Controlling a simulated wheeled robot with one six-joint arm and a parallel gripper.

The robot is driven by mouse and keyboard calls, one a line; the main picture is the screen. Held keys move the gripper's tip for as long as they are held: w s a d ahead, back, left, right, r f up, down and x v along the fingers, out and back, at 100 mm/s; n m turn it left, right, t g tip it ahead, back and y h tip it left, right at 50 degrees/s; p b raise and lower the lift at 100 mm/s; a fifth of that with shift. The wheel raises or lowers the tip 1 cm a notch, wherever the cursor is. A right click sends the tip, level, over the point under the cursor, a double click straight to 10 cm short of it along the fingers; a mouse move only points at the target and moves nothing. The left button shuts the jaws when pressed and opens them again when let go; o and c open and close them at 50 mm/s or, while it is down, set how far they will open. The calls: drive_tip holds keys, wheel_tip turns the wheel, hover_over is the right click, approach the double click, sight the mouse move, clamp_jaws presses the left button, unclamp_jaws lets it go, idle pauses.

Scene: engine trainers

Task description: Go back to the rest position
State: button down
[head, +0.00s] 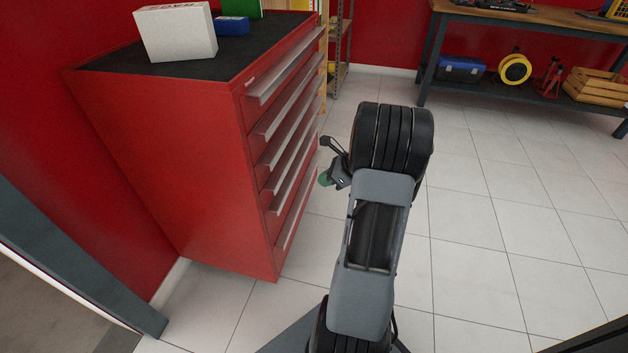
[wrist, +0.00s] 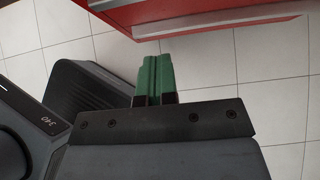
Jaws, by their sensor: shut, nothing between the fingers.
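My gripper (wrist: 155,80) shows in the wrist view with its two green fingers side by side, closed together and empty. The red drawer cabinet's lower edge is above it in that view, with tiled floor behind. In the head view my arm stands in the middle, and a small green part of my gripper (head: 325,178) shows to its left, close to the drawer fronts in the picture. Whether it touches them I cannot tell. The rest of the gripper is mostly hidden by my arm.
The red drawer cabinet (head: 170,140) stands at left, drawers looking shut, with a white box (head: 176,32), a blue box (head: 232,25) and a green box (head: 243,7) on top. A workbench (head: 545,20) stands at the back right. The tiled floor (head: 490,230) at right is clear.

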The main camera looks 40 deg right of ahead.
drive_tip(key=shift+v, duration=0.8)
drive_tip(key=s+a+r+n+g+h+p, duration=0.1)
drive_tip(key=a+r+n+g+p, duration=0.1)
drive_tip(key=a+r+n+p, duration=0.75)
drive_tip(key=s+a+r+n+g+p, duration=0.15)
drive_tip(key=a+r+n+p, duration=0.4)
drive_tip(key=r, duration=0.65)
drive_tip(key=s+a+r+n+h+p, duration=0.2)
drive_tip(key=s+a+r+n+p, duration=0.2)
drive_tip(key=a+r+n+p, duration=0.1)
drive_tip(key=s+a+r+n+h+p, duration=0.2)
drive_tip(key=s+a+r+n+p, duration=0.2)
drive_tip(key=r+n+p, duration=0.4)
wheel_tip(320, 180, up, 4)
drive_tip(key=shift+s+a+r+p, duration=0.2)
drive_tip(key=shift+s+a+p, duration=0.2)
drive_tip(key=shift+a+p, duration=0.4)
drive_tip(key=shift+a, duration=0.1)
